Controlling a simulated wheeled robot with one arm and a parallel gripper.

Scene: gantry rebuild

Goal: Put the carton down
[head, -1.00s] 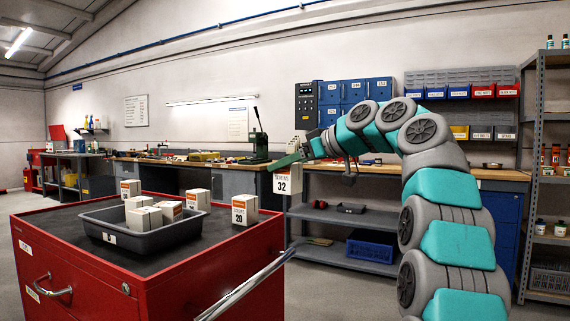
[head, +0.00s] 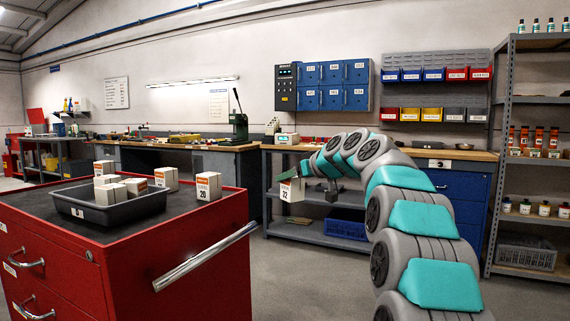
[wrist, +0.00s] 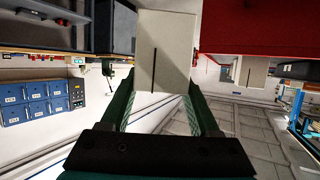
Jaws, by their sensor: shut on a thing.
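The carton (head: 291,190) is a small white box marked 32. It hangs in the air in my gripper (head: 293,175), to the right of the red cabinet and in front of the workbench. In the wrist view the carton (wrist: 164,45) shows its pale face with a dark line, between the two green fingers of my gripper (wrist: 162,90). My gripper is shut on it. Nothing shows under the carton as support.
A red tool cabinet (head: 150,245) at left has a dark top with a grey tray (head: 110,211) of several cartons, and a carton marked 20 (head: 208,186) near its right corner. A silver handle (head: 205,257) juts from its side. A shelf rack (head: 500,150) stands at right.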

